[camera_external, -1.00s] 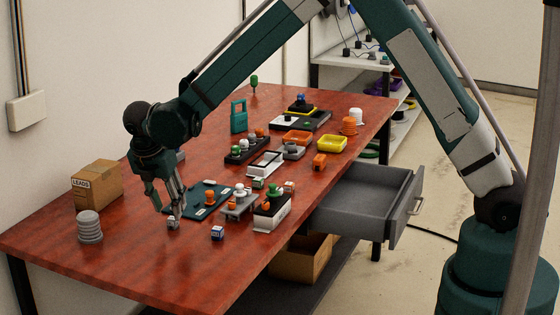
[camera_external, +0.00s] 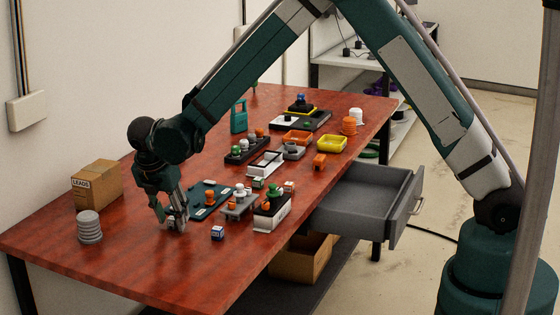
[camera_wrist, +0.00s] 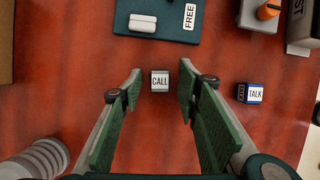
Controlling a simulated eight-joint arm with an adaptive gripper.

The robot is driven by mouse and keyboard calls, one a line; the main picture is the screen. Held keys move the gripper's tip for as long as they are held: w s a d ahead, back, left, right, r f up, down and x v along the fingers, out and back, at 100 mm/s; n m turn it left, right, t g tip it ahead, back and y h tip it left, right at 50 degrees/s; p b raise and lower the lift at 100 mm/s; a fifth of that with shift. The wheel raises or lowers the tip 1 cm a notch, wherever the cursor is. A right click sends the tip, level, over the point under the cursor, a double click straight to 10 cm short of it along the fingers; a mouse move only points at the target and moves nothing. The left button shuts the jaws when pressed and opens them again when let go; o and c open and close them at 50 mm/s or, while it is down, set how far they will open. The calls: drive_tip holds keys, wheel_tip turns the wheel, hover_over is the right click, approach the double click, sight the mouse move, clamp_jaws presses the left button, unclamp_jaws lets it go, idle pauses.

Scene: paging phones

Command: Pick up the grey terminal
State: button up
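A small grey-sided cube with a white face marked CALL (camera_wrist: 160,80) sits on the red table in the wrist view. It is mostly hidden by the fingers in the external view. My gripper (camera_wrist: 160,88) is open, with one green-padded finger on each side of the cube and gaps showing on both sides. In the external view, my gripper (camera_external: 174,223) points down, low at the table's front left. A grey ribbed stack (camera_external: 89,227) stands to its left, also at the lower left of the wrist view (camera_wrist: 38,160). No label names either one a terminal.
A blue cube marked TALK (camera_wrist: 252,93) lies to the right. A dark teal board (camera_wrist: 160,22) with a white piece and a FREE label lies just beyond. A cardboard box (camera_external: 96,185) stands at the left. An open drawer (camera_external: 365,200) juts from the table's right side.

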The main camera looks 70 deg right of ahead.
sight(172, 219)
drive_tip(key=shift+c, duration=0.2)
drive_tip(key=c, duration=0.8)
drive_tip(key=shift+c, duration=0.2)
drive_tip(key=shift+r, duration=0.1)
wheel_tip(172, 219, up, 10)
drive_tip(key=shift+p, duration=0.4)
